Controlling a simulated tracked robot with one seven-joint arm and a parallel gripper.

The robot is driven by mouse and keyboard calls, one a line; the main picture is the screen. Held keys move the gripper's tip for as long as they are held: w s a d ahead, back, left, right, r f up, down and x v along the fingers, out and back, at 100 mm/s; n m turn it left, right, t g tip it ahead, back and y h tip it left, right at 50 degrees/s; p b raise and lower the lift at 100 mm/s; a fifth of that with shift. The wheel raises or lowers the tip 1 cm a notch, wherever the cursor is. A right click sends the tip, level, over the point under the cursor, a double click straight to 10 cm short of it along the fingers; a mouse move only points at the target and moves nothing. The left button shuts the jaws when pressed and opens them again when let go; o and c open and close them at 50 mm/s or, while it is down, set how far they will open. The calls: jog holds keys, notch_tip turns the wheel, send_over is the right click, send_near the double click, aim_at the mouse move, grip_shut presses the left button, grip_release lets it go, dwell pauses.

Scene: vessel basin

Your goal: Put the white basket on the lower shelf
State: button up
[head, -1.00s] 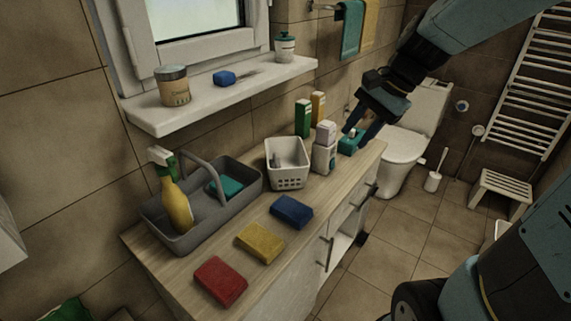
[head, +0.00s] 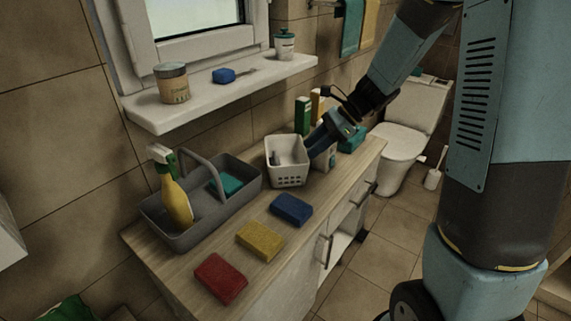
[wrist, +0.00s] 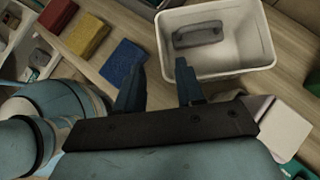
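The white basket (head: 289,170) stands upright on the wooden counter, with a small grey item in it. It also shows at the top of the wrist view (wrist: 264,45). My gripper (head: 312,148) is at the basket's right side in the head view. In the wrist view my gripper (wrist: 157,75) is open, its two fingers apart near the basket's near-left corner. The right finger overlaps the basket in the picture; I cannot tell whether it touches. The lower shelf (head: 342,243) shows partly as an open space in the cabinet below the counter.
Blue (head: 291,209), yellow (head: 261,241) and red (head: 221,278) sponges lie along the counter front. A grey caddy (head: 205,215) with a spray bottle (head: 176,200) stands left of the basket. A green carton (head: 302,115) and a white container (wrist: 284,128) stand close to my gripper.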

aim_at(292, 166)
jog(key=x, duration=0.5)
jog(key=shift+d+f+x, duration=0.1)
jog(key=shift+x, duration=1.25)
jog(key=shift+d+f+x, duration=0.1)
jog(key=shift+x, duration=1.2)
jog(key=shift+w, duration=0.1)
grip_shut()
